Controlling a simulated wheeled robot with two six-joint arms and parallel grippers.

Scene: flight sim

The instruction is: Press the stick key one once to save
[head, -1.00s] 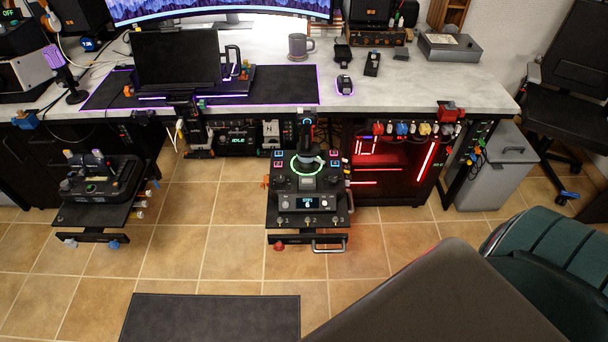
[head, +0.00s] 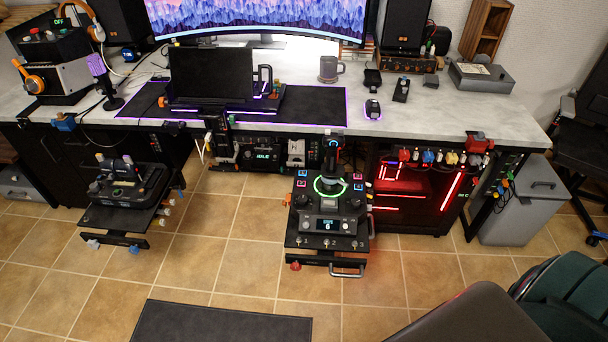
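The flight stick (head: 331,160) stands upright on a black control panel (head: 301,226) that juts out in front of the desk. A green ring glows around the stick's base. Small square lit keys (head: 303,174) sit to the left of the stick, and more lit keys (head: 358,176) sit to its right. Their labels are too small to read. Neither of my grippers is in view.
A green seat (head: 565,290) is at the lower right. Tiled floor lies open before the panel.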

